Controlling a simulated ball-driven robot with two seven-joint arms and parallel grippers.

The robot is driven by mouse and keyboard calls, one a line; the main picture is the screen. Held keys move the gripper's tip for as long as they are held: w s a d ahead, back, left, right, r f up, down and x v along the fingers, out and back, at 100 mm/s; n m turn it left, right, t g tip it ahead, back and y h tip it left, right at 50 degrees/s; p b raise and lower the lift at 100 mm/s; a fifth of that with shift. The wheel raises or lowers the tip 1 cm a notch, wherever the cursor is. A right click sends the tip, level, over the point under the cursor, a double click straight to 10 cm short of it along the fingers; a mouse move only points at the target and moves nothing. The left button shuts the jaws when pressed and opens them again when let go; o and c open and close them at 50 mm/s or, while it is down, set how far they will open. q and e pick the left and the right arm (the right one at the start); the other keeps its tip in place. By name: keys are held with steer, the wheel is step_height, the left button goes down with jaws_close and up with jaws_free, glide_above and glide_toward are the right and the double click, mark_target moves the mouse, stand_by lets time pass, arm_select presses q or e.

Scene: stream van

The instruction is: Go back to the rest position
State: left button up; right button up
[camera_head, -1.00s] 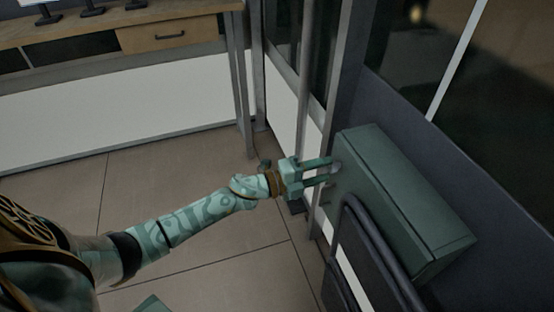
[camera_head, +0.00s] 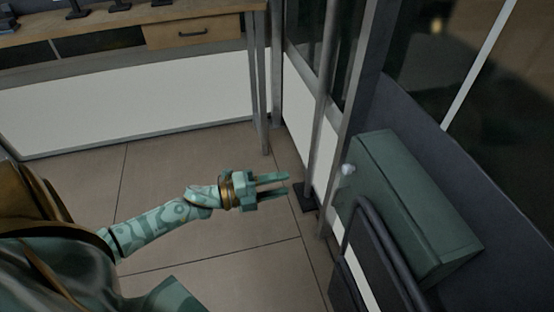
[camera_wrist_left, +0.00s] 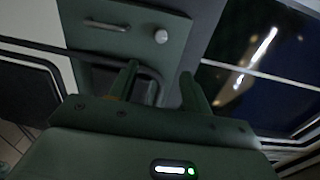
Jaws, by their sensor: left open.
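My left gripper (camera_head: 287,184) is open and empty, with its two fingers pointing right over the tiled floor in the head view. Its fingers also show in the left wrist view (camera_wrist_left: 160,85), apart, with nothing between them. A green wall box (camera_head: 415,205) is to the right of the gripper, with clear space between them. A pale round knob (camera_head: 347,169) sits on the box's near side. In the left wrist view, the green box face (camera_wrist_left: 135,55) carries the knob (camera_wrist_left: 161,36) and a metal handle (camera_wrist_left: 107,24). My right gripper is not in view.
A dark tubular-framed chair (camera_head: 375,255) stands in front of the box. A vertical metal post (camera_head: 322,110) rises left of the box. A wooden desk with a drawer (camera_head: 190,32) is at the back left. The tiled floor (camera_head: 150,160) around the gripper is clear.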

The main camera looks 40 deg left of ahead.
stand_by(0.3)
arm_select(q)
steer(key=s+a+f+n+g+y+p, duration=0.1)
steer(key=s+a+f+n+y, duration=0.1)
steer(key=a+f+n+y, duration=0.5)
steer(key=s+a+f+n+y, duration=0.25)
steer(key=f+n, duration=0.25)
steer(key=f, duration=0.4)
steer(key=s+a+f+n+g+y+p, duration=0.2)
steer(key=s+f+n+g, duration=0.25)
steer(key=s+f, duration=0.6)
steer(key=s+d+f+n+g+p, duration=0.1)
steer(key=s+d+f+n+g, duration=0.2)
steer(key=s, duration=0.7)
steer(key=s+d+f+n+g+p, duration=0.2)
steer(key=s+d+f+g, duration=0.15)
steer(key=s, duration=0.75)
steer(key=s+d+g+p, duration=0.2)
steer(key=s+d, duration=0.6)
steer(key=s, duration=0.4)
steer(key=shift+s+d+r+n, duration=0.15)
steer(key=shift+s+r+n, duration=0.05)
steer(key=shift+s+n, duration=0.15)
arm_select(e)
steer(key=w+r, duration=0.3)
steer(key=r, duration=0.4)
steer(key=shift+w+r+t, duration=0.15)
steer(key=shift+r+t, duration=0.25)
arm_select(q)
steer(key=shift+h, duration=0.25)
